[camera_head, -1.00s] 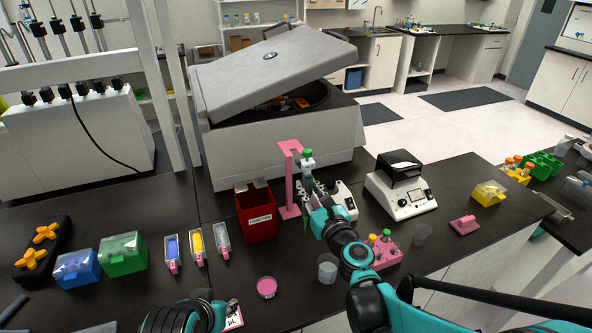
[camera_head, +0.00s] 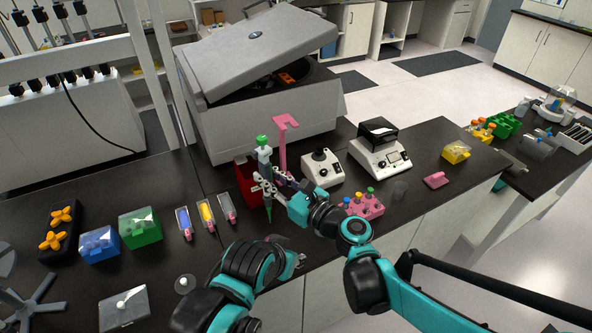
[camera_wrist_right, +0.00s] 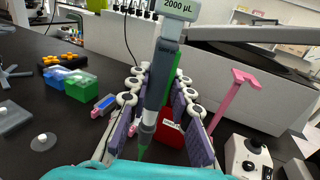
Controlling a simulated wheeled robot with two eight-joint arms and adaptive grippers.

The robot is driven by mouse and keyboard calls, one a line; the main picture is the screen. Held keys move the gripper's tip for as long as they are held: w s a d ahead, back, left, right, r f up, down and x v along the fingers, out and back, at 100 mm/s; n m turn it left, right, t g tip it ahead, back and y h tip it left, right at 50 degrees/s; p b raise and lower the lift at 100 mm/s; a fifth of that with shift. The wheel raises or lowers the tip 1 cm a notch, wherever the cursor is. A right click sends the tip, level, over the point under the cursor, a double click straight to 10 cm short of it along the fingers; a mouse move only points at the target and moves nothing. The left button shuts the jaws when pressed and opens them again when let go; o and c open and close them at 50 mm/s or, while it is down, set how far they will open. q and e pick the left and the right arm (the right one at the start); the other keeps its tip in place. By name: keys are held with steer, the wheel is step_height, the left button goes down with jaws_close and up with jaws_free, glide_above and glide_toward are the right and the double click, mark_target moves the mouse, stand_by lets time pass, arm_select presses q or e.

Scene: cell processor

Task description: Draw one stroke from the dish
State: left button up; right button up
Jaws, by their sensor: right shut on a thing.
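My right gripper (camera_head: 272,187) is shut on a grey pipette (camera_head: 264,160) with a green top and a green tip. It holds the pipette nearly upright, clear of the pink stand (camera_head: 284,130). In the right wrist view the pipette (camera_wrist_right: 162,85) stands between the finger links and its display reads 2000 µL. I cannot make out the pink dish; my left arm covers part of the front bench. My left gripper (camera_head: 298,262) is low at the bench front, below the pipette tip, and its jaws are too small to read.
A red bin (camera_head: 245,182) stands behind the pipette. A pink tube rack (camera_head: 362,206) and a white device (camera_head: 380,150) are to the right. Blue (camera_head: 98,244) and green (camera_head: 140,228) boxes are left. A clear disc with a white knob (camera_head: 185,284) lies front left.

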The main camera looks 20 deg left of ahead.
step_height(320, 180, down, 11)
steer(key=b, duration=0.8)
steer(key=shift+w, duration=0.1)
